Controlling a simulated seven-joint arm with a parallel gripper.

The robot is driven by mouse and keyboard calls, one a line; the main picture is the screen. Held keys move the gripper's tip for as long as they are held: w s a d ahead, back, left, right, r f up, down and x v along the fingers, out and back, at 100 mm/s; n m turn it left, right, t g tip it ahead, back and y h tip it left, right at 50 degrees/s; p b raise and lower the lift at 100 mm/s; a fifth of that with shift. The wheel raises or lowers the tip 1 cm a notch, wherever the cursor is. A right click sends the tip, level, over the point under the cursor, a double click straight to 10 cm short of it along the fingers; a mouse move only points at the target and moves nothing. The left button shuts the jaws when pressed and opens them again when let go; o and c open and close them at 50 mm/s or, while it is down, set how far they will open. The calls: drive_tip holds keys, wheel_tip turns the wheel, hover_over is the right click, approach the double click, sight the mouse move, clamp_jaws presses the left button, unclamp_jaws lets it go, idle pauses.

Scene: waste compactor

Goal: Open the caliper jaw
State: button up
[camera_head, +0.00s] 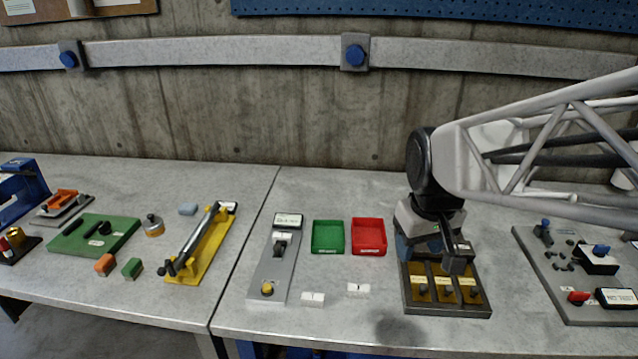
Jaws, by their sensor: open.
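I cannot tell for sure which thing is the caliper. A narrow grey plate (268,279) lies on the right-hand table, left of the bins, with a dark sliding-type part (281,247), a yellow knob (267,289) and a label at its far end. It may be the caliper, but its jaw is too small to make out. My gripper (447,262) is well to the right of it, pointing down over the back of a brown three-compartment tray (446,309). It is open. I see nothing held in it, though its fingers are partly hidden and contact with the tray is unclear.
A green bin (328,251) and a red bin (369,251) stand between plate and tray. Two small white tags (313,298) lie in front. A yellow fixture (184,275) is on the left table, past a seam. A grey panel with knobs (560,285) is at right.

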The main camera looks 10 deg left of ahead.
drive_tip(key=w+a+f+n, duration=0.2)
drive_tip(key=w+a+n, duration=0.1)
drive_tip(key=w+a, duration=0.45)
drive_tip(key=n+g, duration=0.2)
drive_tip(key=n, duration=0.5)
hover_over(277, 246)
wheel_tip(277, 246, down, 12)
drive_tip(key=shift+f, duration=0.1)
drive_tip(key=shift+f, duration=0.1)
drive_tip(key=shift+f, duration=3.75)
clamp_jaws()
